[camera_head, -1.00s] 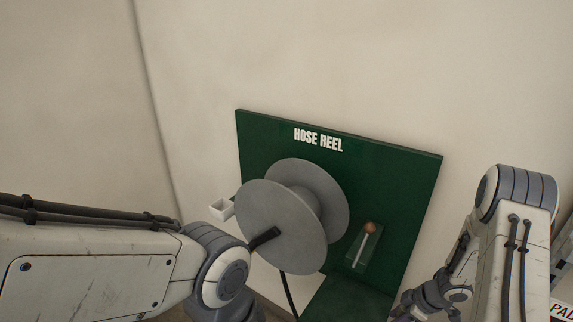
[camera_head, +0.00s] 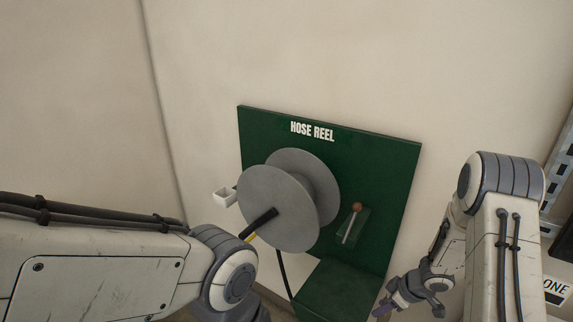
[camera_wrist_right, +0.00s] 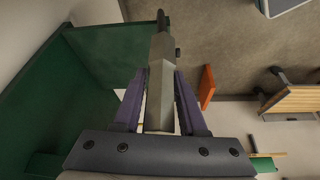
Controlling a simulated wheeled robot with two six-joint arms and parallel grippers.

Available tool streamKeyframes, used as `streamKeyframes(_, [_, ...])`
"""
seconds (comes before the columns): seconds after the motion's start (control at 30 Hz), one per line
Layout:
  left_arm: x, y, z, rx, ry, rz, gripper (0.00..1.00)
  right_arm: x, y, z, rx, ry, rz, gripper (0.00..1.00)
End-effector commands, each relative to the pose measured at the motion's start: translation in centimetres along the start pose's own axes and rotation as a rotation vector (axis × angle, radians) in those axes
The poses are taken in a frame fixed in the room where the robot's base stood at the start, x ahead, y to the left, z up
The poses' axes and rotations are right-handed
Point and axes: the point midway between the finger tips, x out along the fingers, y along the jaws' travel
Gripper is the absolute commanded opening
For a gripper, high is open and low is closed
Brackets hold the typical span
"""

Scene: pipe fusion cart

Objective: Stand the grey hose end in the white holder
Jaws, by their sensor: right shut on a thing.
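The white holder (camera_head: 224,196) is a small open-topped box at the left edge of the green panel, beside the reel. No hose end stands visibly in it. My right gripper (camera_head: 386,306) is low in the head view, right of the panel's lower part and well away from the holder. In the right wrist view its purple fingers (camera_wrist_right: 160,76) are shut on the grey hose end (camera_wrist_right: 160,88), a tapered grey piece with a dark tip pointing away from the palm. I cannot make out the hose end in the head view. My left gripper is below the picture's edge.
The grey hose reel (camera_head: 278,208) is mounted on the green panel (camera_head: 385,165), with a black bar at its front and a black hose (camera_head: 284,275) hanging below. A lever with a brown knob (camera_head: 357,207) is right of it. My left forearm fills the lower left.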

Motion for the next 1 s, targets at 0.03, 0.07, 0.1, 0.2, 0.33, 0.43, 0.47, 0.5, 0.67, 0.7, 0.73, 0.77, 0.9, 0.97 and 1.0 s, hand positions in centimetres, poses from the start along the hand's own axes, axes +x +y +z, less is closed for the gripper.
streamKeyframes(0.03, [0.0,0.0,0.0,0.0,0.0,0.0,0.5,-0.3,-0.1,-0.9,0.028,0.0,0.015,0.0])
streamKeyframes(0.07, [0.0,0.0,0.0,0.0,-0.001,0.0,0.5,-0.6,-0.1,-1.4,0.052,0.001,0.024,0.0])
streamKeyframes(0.1, [0.0,0.0,0.0,0.0,-0.001,0.0,0.5,-0.8,-0.2,-2.0,0.082,0.001,0.037,0.0])
streamKeyframes(0.2, [0.0,0.0,0.0,0.0,-0.001,0.0,0.5,-1.6,-0.5,-3.3,0.163,0.001,0.07,0.0])
streamKeyframes(0.33, [0.0,0.0,0.0,0.0,-0.001,0.0,0.5,-2.6,-1.2,-4.8,0.276,0.001,0.116,0.0])
streamKeyframes(0.43, [0.0,0.0,0.0,0.0,-0.001,0.0,0.5,-3.6,-2.1,-5.8,0.368,0.002,0.154,0.0])
streamKeyframes(0.47, [0.0,0.0,0.0,0.0,-0.001,0.0,0.5,-3.9,-2.4,-5.9,0.397,0.0,0.165,0.0])
streamKeyframes(0.5, [0.0,0.0,0.0,0.0,-0.001,0.0,0.5,-4.2,-2.8,-6.2,0.43,0.001,0.18,0.0])
streamKeyframes(0.67, [0.0,0.0,0.0,0.0,-0.001,0.0,0.5,-5.3,-4.3,-6.9,0.543,0.0,0.226,0.0])
streamKeyframes(0.7, [0.0,0.0,0.0,0.0,-0.001,0.0,0.5,-5.5,-4.7,-7.0,0.568,0.0,0.236,0.0])
streamKeyframes(0.73, [0.0,0.0,0.0,0.0,-0.001,0.0,0.5,-5.7,-4.9,-7.1,0.585,0.0,0.243,0.0])
streamKeyframes(0.77, [0.0,0.0,0.0,0.0,-0.001,0.0,0.5,-5.9,-5.2,-7.1,0.601,0.0,0.25,0.0])
streamKeyframes(0.9, [0.0,0.0,0.0,0.0,-0.001,0.0,0.5,-6.5,-6.4,-7.3,0.667,-0.001,0.277,0.0])
streamKeyframes(0.97, [0.0,0.0,0.0,0.0,-0.001,0.0,0.5,-6.7,-6.8,-7.3,0.691,-0.001,0.287,0.0])
streamKeyframes(1.0, [0.0,0.0,0.0,0.0,-0.001,0.0,0.5,-6.8,-7.0,-7.3,0.705,-0.001,0.292,0.0])
